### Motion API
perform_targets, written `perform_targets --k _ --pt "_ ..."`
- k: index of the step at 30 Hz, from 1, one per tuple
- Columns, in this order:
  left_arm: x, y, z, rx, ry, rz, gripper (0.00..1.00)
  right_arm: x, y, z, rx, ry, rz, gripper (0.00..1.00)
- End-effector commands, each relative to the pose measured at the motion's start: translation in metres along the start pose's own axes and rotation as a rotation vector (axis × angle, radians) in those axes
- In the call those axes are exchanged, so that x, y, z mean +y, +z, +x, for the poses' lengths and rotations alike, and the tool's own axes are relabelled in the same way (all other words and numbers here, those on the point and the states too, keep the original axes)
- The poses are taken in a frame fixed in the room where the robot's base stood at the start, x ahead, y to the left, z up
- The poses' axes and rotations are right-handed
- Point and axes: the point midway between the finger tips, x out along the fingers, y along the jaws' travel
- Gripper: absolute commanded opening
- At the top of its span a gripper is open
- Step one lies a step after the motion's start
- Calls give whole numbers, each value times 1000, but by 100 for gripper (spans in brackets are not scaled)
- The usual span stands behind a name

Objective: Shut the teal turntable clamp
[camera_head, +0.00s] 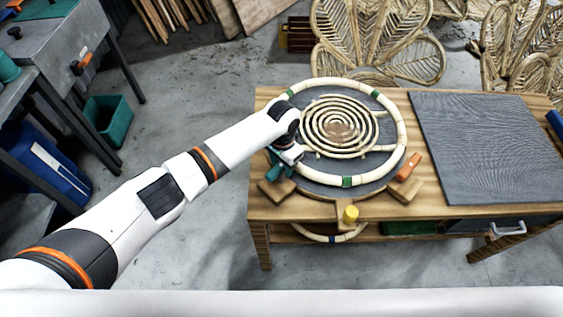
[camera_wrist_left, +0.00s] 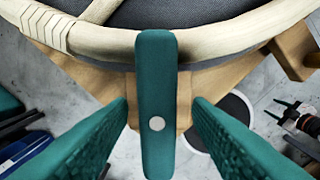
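The teal turntable clamp (camera_wrist_left: 157,65) is a flat bar with a pale round pin in the left wrist view. Its far end overlaps the pale rattan ring (camera_wrist_left: 225,42); I cannot tell whether it presses on it. In the head view the clamp (camera_head: 274,170) is partly hidden by my left gripper (camera_head: 287,157) at the turntable's left front edge. In the left wrist view, my left gripper's teal textured fingers are open, one on each side of the bar, with gaps. The round dark turntable (camera_head: 312,176) carries the ring and a rattan spiral.
An orange clamp (camera_head: 408,166) and a yellow clamp (camera_head: 350,214) sit on wooden blocks around the turntable. A dark grey mat (camera_head: 485,150) covers the right of the wooden table (camera_head: 262,207). Rattan chairs (camera_head: 370,45) stand behind.

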Motion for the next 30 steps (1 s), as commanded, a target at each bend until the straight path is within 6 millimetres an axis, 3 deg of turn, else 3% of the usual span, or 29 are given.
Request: perform_targets --k 8,21,30 --pt "1 0 -8 -1 0 -2 45 0 0 2 0 0 0 48" --pt "0 1 -93 -3 1 0 45 0 -2 17 0 0 0 48" --pt "0 0 -120 1 1 0 45 0 -2 21 0 0 0 48"
